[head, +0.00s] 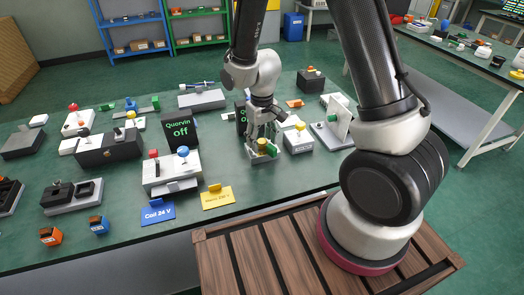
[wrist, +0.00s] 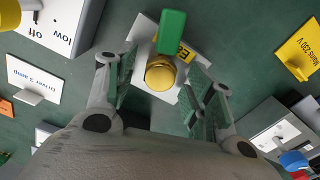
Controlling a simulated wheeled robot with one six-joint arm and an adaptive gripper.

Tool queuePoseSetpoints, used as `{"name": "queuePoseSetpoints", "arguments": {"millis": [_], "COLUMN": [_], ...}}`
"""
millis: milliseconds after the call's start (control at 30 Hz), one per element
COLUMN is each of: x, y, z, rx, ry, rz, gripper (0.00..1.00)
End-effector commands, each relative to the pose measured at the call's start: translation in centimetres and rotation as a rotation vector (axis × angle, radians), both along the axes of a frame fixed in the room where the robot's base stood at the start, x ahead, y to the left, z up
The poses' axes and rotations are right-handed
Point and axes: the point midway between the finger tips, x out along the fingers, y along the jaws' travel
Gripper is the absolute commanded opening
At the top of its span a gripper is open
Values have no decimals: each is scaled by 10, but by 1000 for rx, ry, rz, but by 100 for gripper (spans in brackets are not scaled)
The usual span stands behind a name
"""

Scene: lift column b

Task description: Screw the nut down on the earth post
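A round brass nut (wrist: 160,73) sits on the earth post, seen from above in the wrist view, and hides the post's shaft. The post stands on a small pale plate (wrist: 142,62) with a yellow label (wrist: 184,50) beginning with E. A green block (wrist: 172,32) lies beside the nut. In the head view the brass nut (head: 262,144) is partly hidden below my gripper (head: 263,134). In the wrist view my gripper (wrist: 163,84) is open, with one finger on each side of the nut and visible gaps.
A white box with a yellow knob (head: 299,139) stands close right of the post. A dark Quorvin screen (head: 181,132) stands to the left, behind a switch box (head: 171,174). A yellow Mains 230 V sign (head: 217,198) stands nearer the front edge.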

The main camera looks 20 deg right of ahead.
Motion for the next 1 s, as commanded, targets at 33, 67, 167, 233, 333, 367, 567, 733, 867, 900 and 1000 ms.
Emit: {"name": "queuePoseSetpoints", "arguments": {"millis": [33, 67, 167, 233, 333, 367, 567, 733, 867, 900, 1000], "x": [0, 0, 0, 1, 1, 1, 1, 0, 0, 0, 0], "y": [0, 0, 0, 0, 0, 0, 0, 0, 0, 0, 0], "z": [0, 0, 1, 6, 17, 20, 42, 57, 60, 60, 60], "rx": [0, 0, 0, 1, 1, 1, 1, 0, 0, 0, 0], "ry": [0, 0, -1, -2, -4, -4, -4, -1, 0, 0, 0], "rz": [0, 0, 0, 0, 0, 0, 0, 0, 0, 0, 0], "gripper": [53, 53, 53, 53, 53, 53, 53, 53, 53, 53, 53]}}
